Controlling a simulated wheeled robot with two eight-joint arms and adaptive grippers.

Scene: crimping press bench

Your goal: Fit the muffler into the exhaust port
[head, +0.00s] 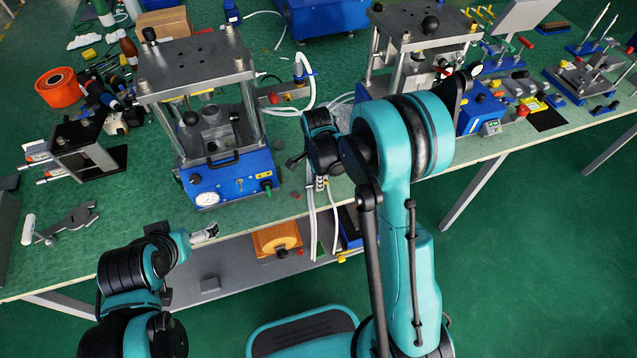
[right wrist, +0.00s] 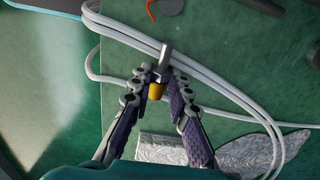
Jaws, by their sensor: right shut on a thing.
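My right gripper (right wrist: 160,78) is shut on the muffler (right wrist: 156,91), a small yellow-brown piece between its fingertips in the right wrist view. A narrow grey metal piece shows just beyond it; I cannot tell whether it belongs to the muffler. In the head view the right gripper (head: 293,162) is at the right of the blue-based press (head: 228,180), above the bench's front edge. The muffler cannot be made out there. I cannot pick out the exhaust port with certainty. My left gripper (head: 205,235) is at the lower left by the bench edge, its jaw state unclear.
White hoses (right wrist: 120,35) loop close around the right fingertips. A crumpled silvery sheet (right wrist: 165,149) lies on the green bench. A second press (head: 425,45) stands farther right. An orange spool (head: 60,87) and bottles stand at the left. An orange part (head: 277,241) sits below the bench top.

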